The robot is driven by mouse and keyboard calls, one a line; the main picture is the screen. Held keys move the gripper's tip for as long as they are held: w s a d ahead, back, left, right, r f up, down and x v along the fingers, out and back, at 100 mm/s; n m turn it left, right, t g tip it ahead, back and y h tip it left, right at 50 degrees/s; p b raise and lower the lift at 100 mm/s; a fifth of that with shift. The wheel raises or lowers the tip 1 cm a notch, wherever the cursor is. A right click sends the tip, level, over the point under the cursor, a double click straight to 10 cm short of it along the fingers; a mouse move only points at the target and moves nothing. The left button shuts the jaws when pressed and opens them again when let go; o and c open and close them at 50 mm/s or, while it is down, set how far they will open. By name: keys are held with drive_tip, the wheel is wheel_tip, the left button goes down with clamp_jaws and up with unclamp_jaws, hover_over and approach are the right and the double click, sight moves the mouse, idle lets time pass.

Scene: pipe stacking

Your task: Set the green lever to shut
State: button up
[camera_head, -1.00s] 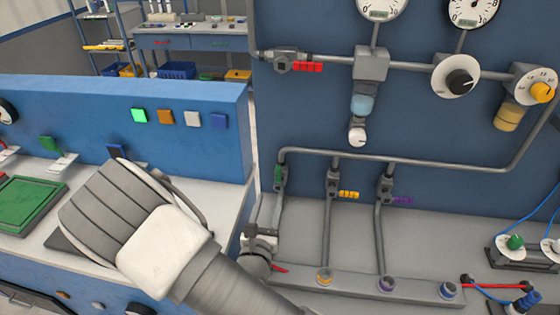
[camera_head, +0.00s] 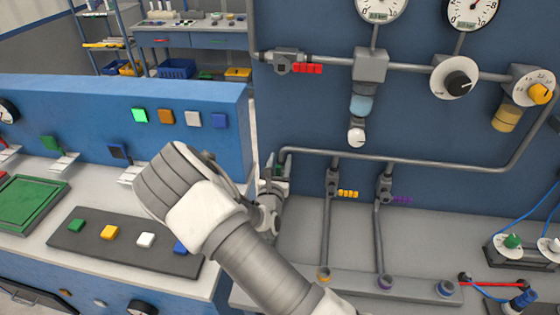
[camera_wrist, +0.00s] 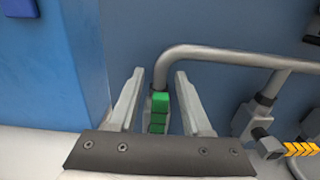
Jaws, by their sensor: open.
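The green lever (camera_wrist: 158,113) sits on the leftmost pipe branch, just below the bend of the grey pipe (camera_wrist: 215,54). In the wrist view it lies between my gripper's two fingers, with a gap visible on each side. It hangs along its pipe, while the other coloured levers stick out sideways. My gripper (camera_wrist: 160,78) is open and empty, facing the blue wall. In the head view my gripper (camera_head: 274,168) is at the leftmost branch and hides most of the green lever. Whether a finger touches the lever is unclear.
The yellow lever (camera_head: 348,194) and purple lever (camera_head: 402,199) are on the branches to the right. A red lever (camera_head: 307,69) is on the upper pipe. The blue panel's end (camera_head: 243,130) stands close left of my gripper. The grey bench (camera_head: 440,240) is mostly clear.

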clamp_jaws()
idle(1.5)
